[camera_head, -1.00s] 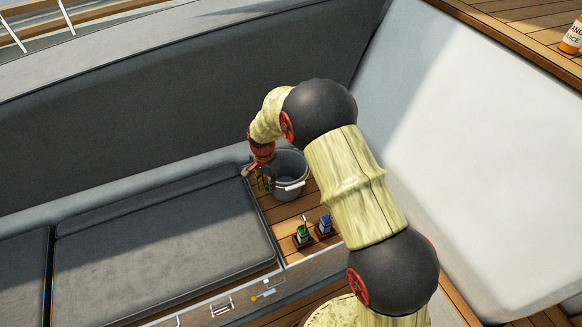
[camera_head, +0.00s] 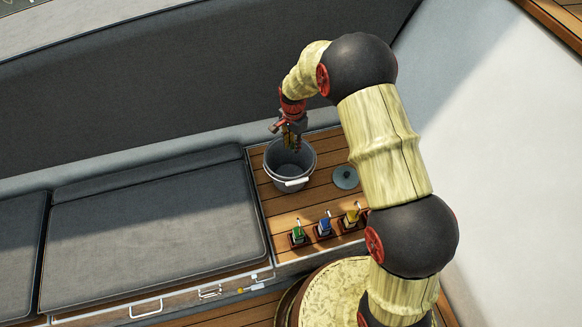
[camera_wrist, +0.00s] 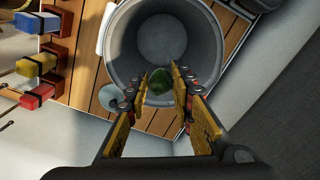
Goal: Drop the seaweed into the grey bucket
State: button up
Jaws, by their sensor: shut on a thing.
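The grey bucket (camera_head: 290,174) stands on the wooden shelf beside the grey cushion in the head view, with a white handle at its front. In the wrist view the open bucket (camera_wrist: 120,45) lies below my gripper. My gripper (camera_head: 291,145) is over the back part of the bucket's mouth. In the wrist view my gripper (camera_wrist: 161,88) is shut on the seaweed (camera_wrist: 160,82), a small dark green lump between the yellow-padded fingers. The seaweed appears over the bucket's opening. The gripper hides part of the bucket's rim, and the seaweed is not clear in the head view.
Small green (camera_head: 299,232), blue (camera_head: 324,227) and yellow (camera_head: 351,216) handled items stand in a row at the shelf's front edge. A round grey-green disc (camera_head: 345,177) lies right of the bucket. The grey cushion (camera_head: 155,222) is clear.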

jog(key=shift+f+b, duration=0.9)
jog(key=shift+f, duration=0.95)
jog(key=o, duration=0.8)
jog(key=shift+o, duration=0.6)
jog(key=shift+r, duration=0.1)
notch_tip(320, 180, up, 12)
jog(key=shift+f, duration=0.1)
